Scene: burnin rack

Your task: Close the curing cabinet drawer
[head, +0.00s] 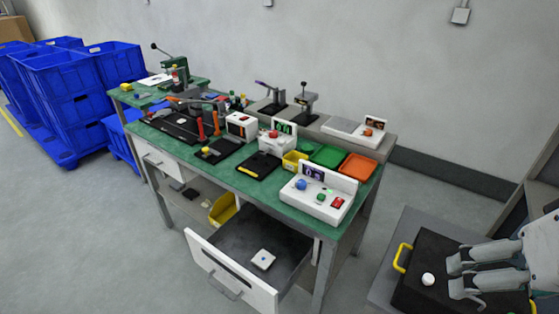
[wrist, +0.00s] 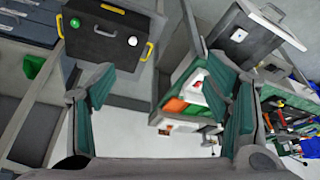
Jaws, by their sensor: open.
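The drawer (head: 228,272) under the green-topped workbench (head: 262,196) is pulled well out. It has a white front with a grey handle (head: 220,287) and a dark interior. A small white block (head: 263,259) lies inside. In the wrist view the drawer (wrist: 243,48) shows at the upper right, its handle toward the top edge. My gripper (head: 462,277) is at the far right of the head view, well apart from the drawer and over a dark case. In the wrist view my gripper (wrist: 168,103) has its two fingers wide apart with nothing between them.
The dark case (head: 432,250) has yellow handles and a white knob, and sits on a grey stand right of the bench. Clear floor (head: 350,285) lies between bench and stand. A yellow bin (head: 222,208) is on the lower shelf. Blue crates (head: 75,95) stand at left.

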